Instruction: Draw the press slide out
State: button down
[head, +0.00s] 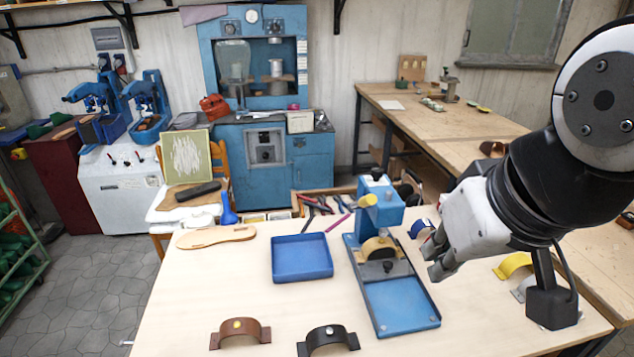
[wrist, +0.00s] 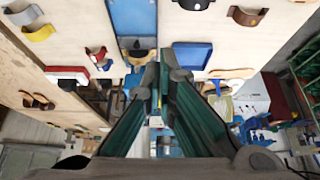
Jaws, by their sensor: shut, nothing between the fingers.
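The blue press (head: 380,205) stands on the pale workbench, with a yellow knob on its side. Its slide (head: 380,262) sits at the back of the blue track (head: 402,302), close against the press head. The slide carries a tan strap form (head: 379,246) and a dark knob (head: 387,267) on its front. The front of the track is bare. My gripper (head: 431,259) is shut and empty, in the air right of the slide and apart from it.
A blue tray (head: 302,258) lies left of the press. A brown strap piece (head: 240,333) and a black one (head: 328,341) lie at the front. A yellow strap piece (head: 513,265) lies to the right, under my arm. Hand tools (head: 325,205) lie behind the tray.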

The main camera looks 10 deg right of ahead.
jog(key=c, duration=1.6)
grip_release()
jog(key=shift+w, duration=0.25)
jog(key=shift+c, duration=0.2)
jog(key=shift+o, duration=1.1)
jog(key=w+d+f+m, duration=0.2)
jog(key=w+f, duration=0.3)
jog(key=w, duration=0.6)
jog(key=shift+f+g, duration=0.35)
jog(key=shift+g, duration=0.05)
jog(key=m+h, duration=0.2)
jog(key=m, duration=0.1)
send_near(389, 264)
jog(key=shift+g, duration=0.4)
jog(key=x, duration=0.2)
jog(key=b+x, duration=0.1)
jog(key=x, duration=0.2)
jog(key=b+x, duration=0.1)
jog(key=x, duration=0.2)
jog(key=shift+w, duration=0.4)
grip_shut()
